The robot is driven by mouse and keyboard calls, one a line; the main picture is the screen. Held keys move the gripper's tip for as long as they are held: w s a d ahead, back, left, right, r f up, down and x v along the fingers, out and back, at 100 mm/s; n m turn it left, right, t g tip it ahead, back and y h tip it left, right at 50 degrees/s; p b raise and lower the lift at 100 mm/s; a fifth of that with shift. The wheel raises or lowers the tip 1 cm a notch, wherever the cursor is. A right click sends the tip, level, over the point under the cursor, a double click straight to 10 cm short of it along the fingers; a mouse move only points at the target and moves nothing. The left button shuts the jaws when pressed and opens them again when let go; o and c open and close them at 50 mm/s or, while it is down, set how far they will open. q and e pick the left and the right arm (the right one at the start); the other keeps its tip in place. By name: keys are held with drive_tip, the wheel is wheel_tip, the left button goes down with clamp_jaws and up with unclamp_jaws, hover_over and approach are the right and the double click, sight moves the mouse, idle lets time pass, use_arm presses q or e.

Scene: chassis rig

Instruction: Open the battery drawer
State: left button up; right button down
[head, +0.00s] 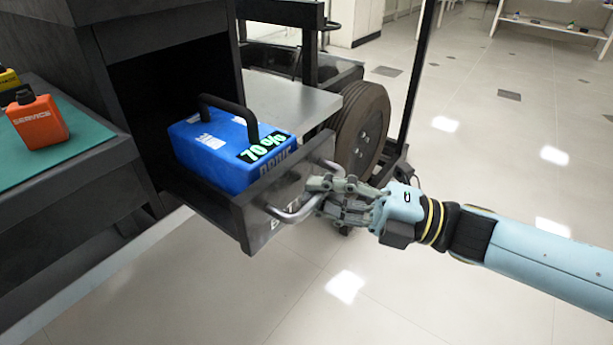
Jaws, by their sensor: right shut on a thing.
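The battery drawer (243,215) stands pulled out of the dark cabinet, with its front panel well clear of the opening. A blue battery (205,148) with a black carry handle and a "70 %" label sits in it. The drawer's curved metal handle (292,213) is on its front. My right gripper (322,194) comes in from the right and is shut on this handle; its fingers hide part of the handle and of the lettering on the panel. My left gripper is not in view.
The dark cabinet (60,45) stands at the left. An orange "SERVICE" bottle (38,120) stands on a teal mat (88,138) on a shelf beside the drawer. A wheeled chassis with a large tire (362,128) is behind the drawer. The tiled floor (450,300) in front is clear.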

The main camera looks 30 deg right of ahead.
drive_tip(key=shift+s+r, duration=0.1)
drive_tip(key=shift+s, duration=0.05)
drive_tip(key=c, duration=1.4)
unclamp_jaws()
drive_tip(key=shift+o, duration=0.3)
drive_tip(key=v, duration=1.2)
